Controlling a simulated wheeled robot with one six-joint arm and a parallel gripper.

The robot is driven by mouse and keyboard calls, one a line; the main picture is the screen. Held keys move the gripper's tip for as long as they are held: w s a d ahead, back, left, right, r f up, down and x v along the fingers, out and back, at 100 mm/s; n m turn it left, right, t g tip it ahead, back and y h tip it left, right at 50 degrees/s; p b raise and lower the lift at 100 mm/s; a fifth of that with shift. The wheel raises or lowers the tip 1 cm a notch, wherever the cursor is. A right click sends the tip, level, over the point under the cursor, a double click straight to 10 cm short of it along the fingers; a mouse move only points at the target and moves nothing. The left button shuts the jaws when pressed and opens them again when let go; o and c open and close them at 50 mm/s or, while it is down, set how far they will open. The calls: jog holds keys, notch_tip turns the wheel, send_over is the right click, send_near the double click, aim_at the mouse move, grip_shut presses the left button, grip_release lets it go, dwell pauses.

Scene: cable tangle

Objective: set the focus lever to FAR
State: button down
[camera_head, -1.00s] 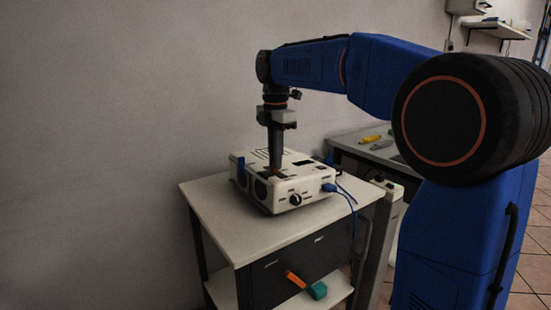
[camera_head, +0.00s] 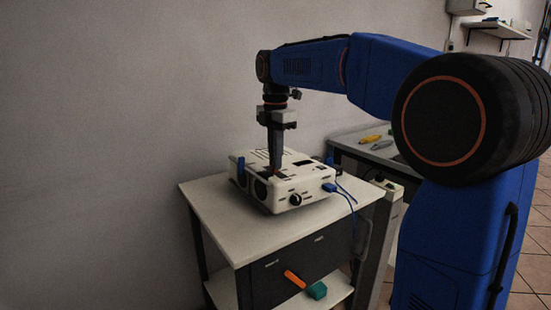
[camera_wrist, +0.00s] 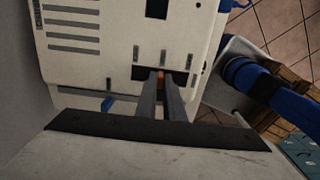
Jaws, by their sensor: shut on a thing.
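The white projector (camera_head: 303,183) stands on the small table, its top also filling much of the wrist view (camera_wrist: 110,60). A dark slot (camera_wrist: 140,73) runs across its top near one edge, with several short grey marks beside it. The fingers hide part of the slot. I cannot read any FAR label.
The white tabletop (camera_head: 225,215) is clear in front of the projector. A blue cable (camera_head: 344,192) plugs into the projector's side and hangs over the edge. A dark knob (camera_head: 295,199) sits on its front.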

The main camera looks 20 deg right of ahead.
aim_at(268, 168)
jog(key=shift+w+a+f, duration=0.1)
jog(key=shift+w+a, duration=0.1)
jog(key=shift+w, duration=0.4)
jog(key=shift+w+a+f, duration=0.15)
jog(key=shift+w+a, duration=0.05)
jog(key=shift+w, duration=0.35)
jog(key=shift+w+a+f, duration=0.1)
jog(key=shift+w+a, duration=0.1)
jog(key=shift+w, duration=0.4)
jog(key=c, duration=1.9)
grip_release()
jog(key=shift+o, duration=0.2)
jog(key=shift+r, duration=0.1)
notch_tip(268, 168, up, 17)
jog(key=shift+r, duration=0.1)
